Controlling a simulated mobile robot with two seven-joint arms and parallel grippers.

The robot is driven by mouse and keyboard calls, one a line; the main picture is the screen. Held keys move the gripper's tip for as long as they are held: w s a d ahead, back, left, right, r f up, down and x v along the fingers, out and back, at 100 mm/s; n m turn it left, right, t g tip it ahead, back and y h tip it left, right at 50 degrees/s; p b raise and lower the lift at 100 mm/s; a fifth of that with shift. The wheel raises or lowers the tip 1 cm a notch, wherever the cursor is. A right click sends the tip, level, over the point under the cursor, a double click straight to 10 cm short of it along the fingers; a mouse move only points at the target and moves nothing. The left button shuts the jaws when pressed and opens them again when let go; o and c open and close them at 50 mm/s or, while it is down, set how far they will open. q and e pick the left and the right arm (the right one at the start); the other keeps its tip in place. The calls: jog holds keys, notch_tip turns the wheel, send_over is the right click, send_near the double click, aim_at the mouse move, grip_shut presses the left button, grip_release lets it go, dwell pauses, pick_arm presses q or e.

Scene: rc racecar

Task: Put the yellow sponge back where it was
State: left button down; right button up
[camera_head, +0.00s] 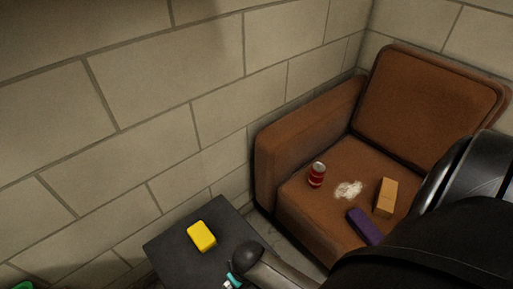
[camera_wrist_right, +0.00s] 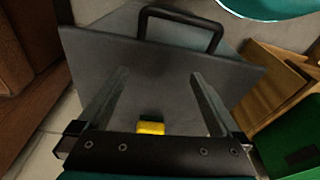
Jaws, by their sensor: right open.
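The yellow sponge (camera_head: 202,236) lies on the dark grey top of a small side table (camera_head: 165,247) in the head view. In the right wrist view the sponge (camera_wrist_right: 150,128) shows in part between the bases of the fingers, its near side hidden by the black gripper body. My right gripper (camera_wrist_right: 160,74) is open over the table top, with nothing visibly clamped between its fingers. In the head view my right arm comes in from the right, and its fingers are out of the frame. My left gripper is not in view.
A brown armchair (camera_head: 420,95) holds a red can (camera_head: 317,174), a white patch (camera_head: 348,189), an orange-brown block (camera_head: 386,197) and a purple item (camera_head: 365,227). A block wall stands behind. The wrist view shows a black handle (camera_wrist_right: 181,14), a teal rim (camera_wrist_right: 270,14) and a green object (camera_wrist_right: 292,140).

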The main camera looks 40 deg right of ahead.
jog(key=s, duration=0.1)
jog(key=s+d, duration=0.1)
jog(key=s, duration=0.3)
jog(key=shift+s+d, duration=0.15)
jog(key=shift+d, duration=0.15)
jog(key=shift+f, duration=0.1)
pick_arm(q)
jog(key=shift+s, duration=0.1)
